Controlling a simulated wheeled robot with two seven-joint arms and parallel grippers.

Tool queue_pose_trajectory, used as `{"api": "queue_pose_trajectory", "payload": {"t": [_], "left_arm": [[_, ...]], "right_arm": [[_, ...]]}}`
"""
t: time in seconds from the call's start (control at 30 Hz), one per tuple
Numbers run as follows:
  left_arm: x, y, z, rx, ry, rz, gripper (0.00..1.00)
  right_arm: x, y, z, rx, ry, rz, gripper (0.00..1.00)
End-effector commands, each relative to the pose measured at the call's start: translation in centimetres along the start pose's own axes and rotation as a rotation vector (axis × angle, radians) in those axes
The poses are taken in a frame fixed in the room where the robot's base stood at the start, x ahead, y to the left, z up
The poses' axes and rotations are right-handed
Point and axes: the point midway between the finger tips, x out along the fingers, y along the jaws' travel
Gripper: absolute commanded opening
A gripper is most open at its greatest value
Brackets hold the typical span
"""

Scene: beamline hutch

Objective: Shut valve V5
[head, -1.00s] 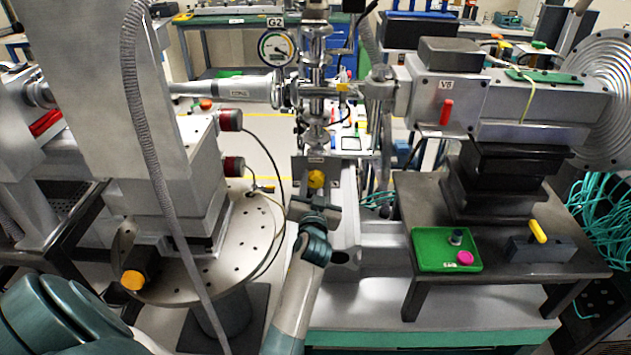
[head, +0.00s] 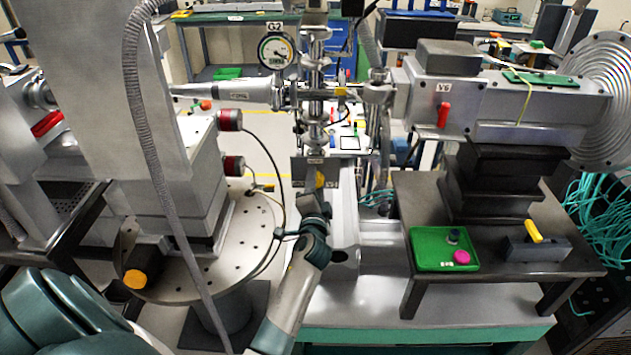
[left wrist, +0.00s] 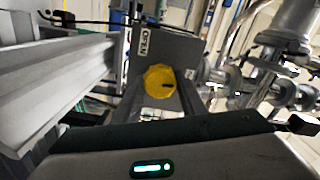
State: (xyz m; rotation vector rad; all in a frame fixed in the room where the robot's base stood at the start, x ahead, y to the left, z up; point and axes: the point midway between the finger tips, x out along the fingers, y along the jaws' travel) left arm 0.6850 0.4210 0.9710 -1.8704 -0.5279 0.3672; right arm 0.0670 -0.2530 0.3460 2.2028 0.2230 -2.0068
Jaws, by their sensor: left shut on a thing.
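A yellow round knob (head: 319,179) sits on the front of a grey valve box (head: 302,170) below the central vertical pipe. The small label beside it is too blurred to read surely. In the left wrist view the knob (left wrist: 158,80) shows a short dark mark, with an OPEN label (left wrist: 145,41) on the box by its upper left. My left gripper (head: 319,187) reaches up from below and is shut on the knob. Its fingers flank the knob, and their tips are partly hidden. My right gripper is not in view.
A grey box with a red handle (head: 443,116) stands to the right. A green tray (head: 427,236) with small items and a block with a yellow lever (head: 533,231) are on the dark table. A ribbed hose and a round perforated plate (head: 180,285) flank my arm at left.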

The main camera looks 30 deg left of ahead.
Motion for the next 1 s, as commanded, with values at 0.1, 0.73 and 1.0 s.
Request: {"api": "queue_pose_trajectory", "payload": {"t": [0.1, 0.73, 1.0], "left_arm": [[0.05, -0.22, -0.11, 0.073, 0.002, -0.003, 0.15], [0.05, -0.10, -0.05, 0.176, 0.001, -0.003, 0.15], [0.04, -0.06, -0.04, 0.175, 0.001, -0.002, 0.55]], "right_arm": [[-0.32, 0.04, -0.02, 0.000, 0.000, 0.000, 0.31], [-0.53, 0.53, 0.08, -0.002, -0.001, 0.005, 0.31], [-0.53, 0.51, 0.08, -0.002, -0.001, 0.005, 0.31]]}}
